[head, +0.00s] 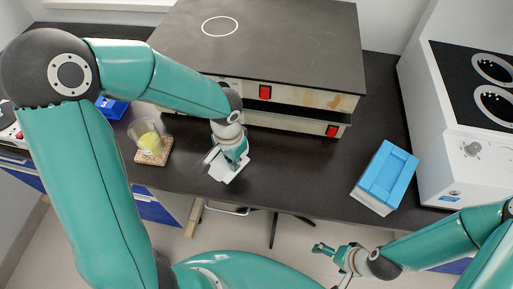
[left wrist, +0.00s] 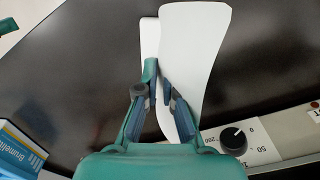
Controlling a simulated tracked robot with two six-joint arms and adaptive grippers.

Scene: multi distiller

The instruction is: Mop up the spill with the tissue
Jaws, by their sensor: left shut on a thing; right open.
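The white tissue (head: 229,171) is at the front of the dark bench, below my left gripper (head: 228,158). In the left wrist view the tissue (left wrist: 197,45) shows as two overlapping white flaps, with the fingers of my left gripper (left wrist: 160,85) shut on it. It is low over the bench top; whether it touches cannot be told. I cannot make out a spill in either view; the tissue and gripper may cover it. My right gripper (head: 334,254) is open and empty, in front of the bench over the floor.
Stacked hotplates (head: 265,55) stand behind the tissue. A beaker with yellow contents (head: 148,140) stands on a small mat (head: 153,156) to the left. A blue and white box (head: 387,178) lies right, beside a white appliance (head: 460,165). The dark bench (head: 300,172) between is clear.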

